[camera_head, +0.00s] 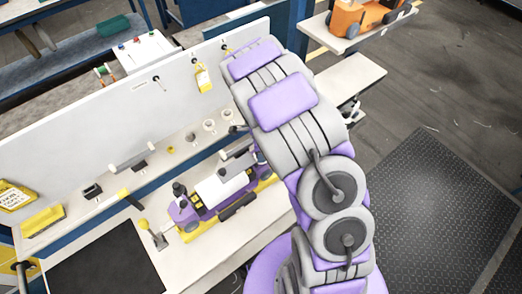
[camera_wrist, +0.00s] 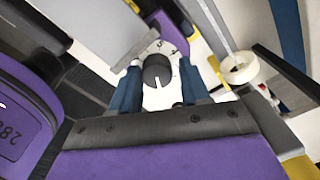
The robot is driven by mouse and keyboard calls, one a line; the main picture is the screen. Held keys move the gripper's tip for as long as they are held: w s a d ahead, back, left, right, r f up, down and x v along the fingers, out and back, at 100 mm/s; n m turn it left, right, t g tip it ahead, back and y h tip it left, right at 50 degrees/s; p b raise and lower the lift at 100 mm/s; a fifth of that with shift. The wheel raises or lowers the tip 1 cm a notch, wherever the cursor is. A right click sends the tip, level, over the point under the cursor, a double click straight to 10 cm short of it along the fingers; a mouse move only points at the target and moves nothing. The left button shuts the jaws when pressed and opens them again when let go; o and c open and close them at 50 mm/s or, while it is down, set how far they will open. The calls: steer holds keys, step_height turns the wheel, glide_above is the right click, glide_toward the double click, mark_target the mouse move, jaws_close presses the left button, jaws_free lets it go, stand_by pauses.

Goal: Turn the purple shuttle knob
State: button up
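A dark round knob (camera_wrist: 157,70) with a white pointer line shows in the wrist view, on a white dial face with small marks. A purple part (camera_wrist: 170,30) is just beyond it. My gripper (camera_wrist: 159,76) has its two blue fingers spread apart, one on each side of the knob. I cannot tell whether either finger touches it. The knob and my fingertips cannot be made out there.
A tape roll (camera_wrist: 238,68) is right of the fingers in the wrist view. In the head view, a white panel (camera_head: 110,100) stands behind the bench. A yellow-handled lever (camera_head: 150,236) is left of the shuttle unit. A black mat (camera_head: 110,268) covers the bench's near left.

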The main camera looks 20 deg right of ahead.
step_height(320, 180, up, 17)
steer(key=shift+r, duration=0.15)
stand_by(0.5)
steer(key=shift+a, duration=0.1)
stand_by(0.4)
